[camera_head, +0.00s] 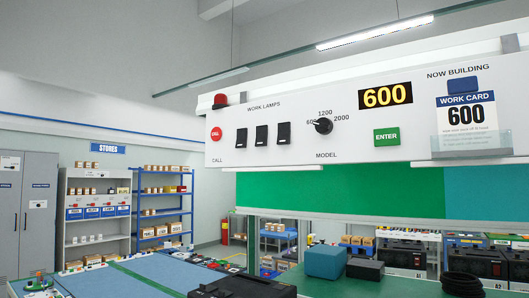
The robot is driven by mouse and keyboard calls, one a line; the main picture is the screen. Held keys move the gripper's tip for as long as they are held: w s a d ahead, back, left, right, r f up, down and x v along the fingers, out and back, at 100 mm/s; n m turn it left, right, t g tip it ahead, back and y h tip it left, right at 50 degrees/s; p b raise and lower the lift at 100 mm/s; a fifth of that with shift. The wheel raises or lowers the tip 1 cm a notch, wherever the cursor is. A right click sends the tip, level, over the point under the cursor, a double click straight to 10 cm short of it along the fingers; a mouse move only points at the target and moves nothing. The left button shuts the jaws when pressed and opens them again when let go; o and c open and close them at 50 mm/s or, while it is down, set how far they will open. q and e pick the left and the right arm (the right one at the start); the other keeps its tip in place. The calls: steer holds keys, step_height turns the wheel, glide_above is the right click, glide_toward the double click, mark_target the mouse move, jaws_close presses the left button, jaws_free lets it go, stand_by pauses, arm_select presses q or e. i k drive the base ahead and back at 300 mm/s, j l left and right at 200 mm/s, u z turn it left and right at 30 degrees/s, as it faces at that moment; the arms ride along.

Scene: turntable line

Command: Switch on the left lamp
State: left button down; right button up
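A white control panel (345,140) hangs across the upper right of the head view. Under its "WORK LAMPS" label are three black rocker switches in a row: the left one (241,138), the middle one (262,136) and the right one (283,133). Their on or off positions are too small to tell. Below the panel's lower edge are two pale strips, one at the left (280,168) and one at the right (470,162); I cannot tell whether either is lit. Neither of my grippers is in view.
The panel also has a red call button (216,134), a model knob (323,126), a green ENTER button (386,137) and a "600" display (386,95). A work card (466,125) sits at its right. Below are a blue box (325,262) and black cases (405,258).

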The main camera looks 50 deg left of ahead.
mark_target(241, 133)
steer(key=u, duration=1.65)
